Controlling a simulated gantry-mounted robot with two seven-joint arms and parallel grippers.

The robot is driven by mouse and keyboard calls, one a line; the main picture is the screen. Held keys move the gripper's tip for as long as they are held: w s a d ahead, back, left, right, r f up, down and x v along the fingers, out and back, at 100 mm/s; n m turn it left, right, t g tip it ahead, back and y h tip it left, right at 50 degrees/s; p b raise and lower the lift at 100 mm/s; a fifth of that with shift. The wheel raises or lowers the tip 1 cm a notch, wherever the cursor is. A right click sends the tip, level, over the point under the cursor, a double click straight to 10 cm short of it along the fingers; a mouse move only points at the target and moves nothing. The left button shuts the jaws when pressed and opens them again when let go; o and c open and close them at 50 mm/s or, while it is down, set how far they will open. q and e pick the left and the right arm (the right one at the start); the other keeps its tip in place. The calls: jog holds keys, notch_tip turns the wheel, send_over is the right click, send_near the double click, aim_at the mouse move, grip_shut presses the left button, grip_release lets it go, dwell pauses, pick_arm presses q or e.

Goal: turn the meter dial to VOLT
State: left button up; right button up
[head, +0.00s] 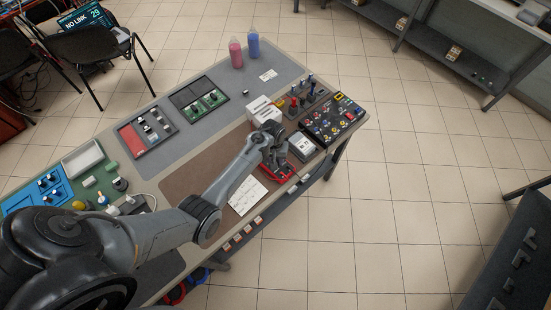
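A red-edged device (283,171), which looks like the meter, lies near the front right of the workbench. My arm covers much of it, and neither its dial nor any VOLT mark can be made out. My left gripper (273,153) is over or right beside this device, pointing down. Its fingers are too small and hidden to show whether they are open or shut, or whether they touch the dial. My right gripper is not in view.
A white-grey box (302,148) stands just right of the device, and a black panel of coloured knobs (333,119) fills the right corner. A white slotted block (262,110) stands behind the gripper. A paper sheet (247,195) lies in front. The grey mat (215,122) has free room.

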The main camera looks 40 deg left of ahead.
pick_arm(q)
jog(key=c, duration=0.5)
jog(key=shift+r+m+p, duration=0.1)
jog(key=shift+m+p, duration=0.35)
jog(key=shift+m, duration=0.05)
jog(key=shift+m+p, duration=0.7)
jog(key=shift+m, duration=0.3)
jog(key=m+p, duration=0.1)
jog(key=m, duration=0.2)
jog(key=shift+m+g+p, duration=0.3)
jog(key=shift+m, duration=0.5)
